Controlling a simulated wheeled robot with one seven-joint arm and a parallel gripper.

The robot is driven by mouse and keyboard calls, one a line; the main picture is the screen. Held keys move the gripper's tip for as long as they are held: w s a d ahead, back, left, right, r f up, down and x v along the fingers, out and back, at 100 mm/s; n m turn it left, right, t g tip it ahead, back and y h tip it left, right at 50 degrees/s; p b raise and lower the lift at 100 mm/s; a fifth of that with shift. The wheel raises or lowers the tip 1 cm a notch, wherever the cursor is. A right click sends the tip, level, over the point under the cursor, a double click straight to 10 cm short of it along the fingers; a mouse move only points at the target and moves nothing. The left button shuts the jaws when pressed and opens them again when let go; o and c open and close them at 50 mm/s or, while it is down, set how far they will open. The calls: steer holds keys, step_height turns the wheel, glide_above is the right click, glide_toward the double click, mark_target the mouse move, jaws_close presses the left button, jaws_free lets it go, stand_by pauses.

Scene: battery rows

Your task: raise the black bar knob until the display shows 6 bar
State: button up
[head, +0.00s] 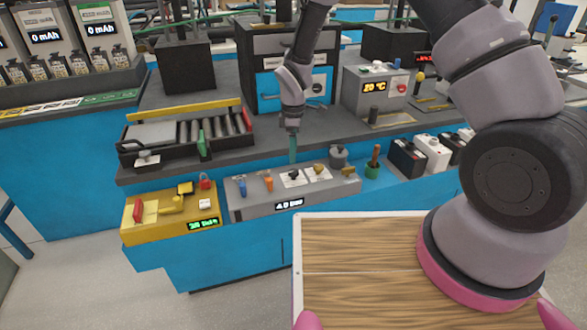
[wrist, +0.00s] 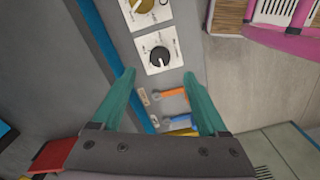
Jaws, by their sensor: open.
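The black bar knob (head: 294,175) sits on a white marked plate on the grey control panel (head: 240,204). The panel's front display (head: 289,204) appears to read 4.0 bar, in small print. My gripper (head: 293,158) points down above the panel, near the knob. In the wrist view the black knob (wrist: 160,59) lies just beyond the two teal fingertips of my gripper (wrist: 158,74), roughly centred between them. The fingers are apart and nothing is between them; they do not appear to touch the knob.
A blue lever (head: 242,186) and an orange lever (head: 268,181) stand left of the knob. A brass knob (head: 319,169) is on its right, with a grey pot (head: 338,156) behind. A yellow control box (head: 140,230) sits to the left, and a green cup (head: 372,170) to the right.

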mark_target(294, 171)
step_height(294, 171, down, 8)
steer(key=shift+r, duration=0.2)
jaws_close()
